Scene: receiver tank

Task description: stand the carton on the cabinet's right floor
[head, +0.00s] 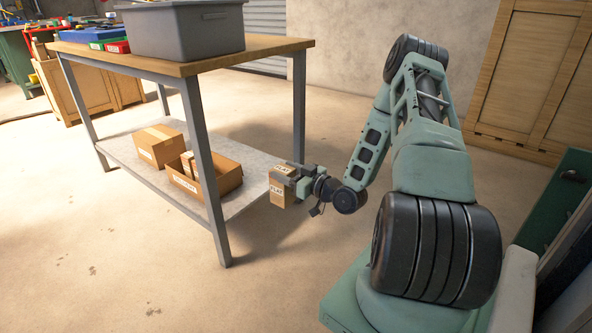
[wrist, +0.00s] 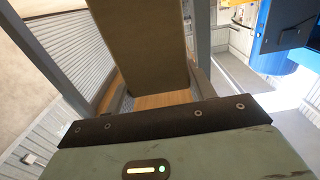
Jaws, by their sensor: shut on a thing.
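My gripper (head: 294,182) is shut on a small brown carton (head: 281,190) with a printed white label. It holds the carton in the air, just right of the workbench's lower shelf in the head view. In the wrist view the carton (wrist: 145,45) stands out between the fingers as a plain brown face and hides much of what lies beyond. No cabinet with a right floor can be clearly made out in either view.
The workbench (head: 180,66) has a grey bin (head: 185,32) on top. Its lower shelf (head: 125,150) bears a closed box (head: 160,147) and an open box (head: 223,180). Bench legs stand close to my gripper. Tall wooden panels (head: 525,75) stand at the back right. Floor in front is clear.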

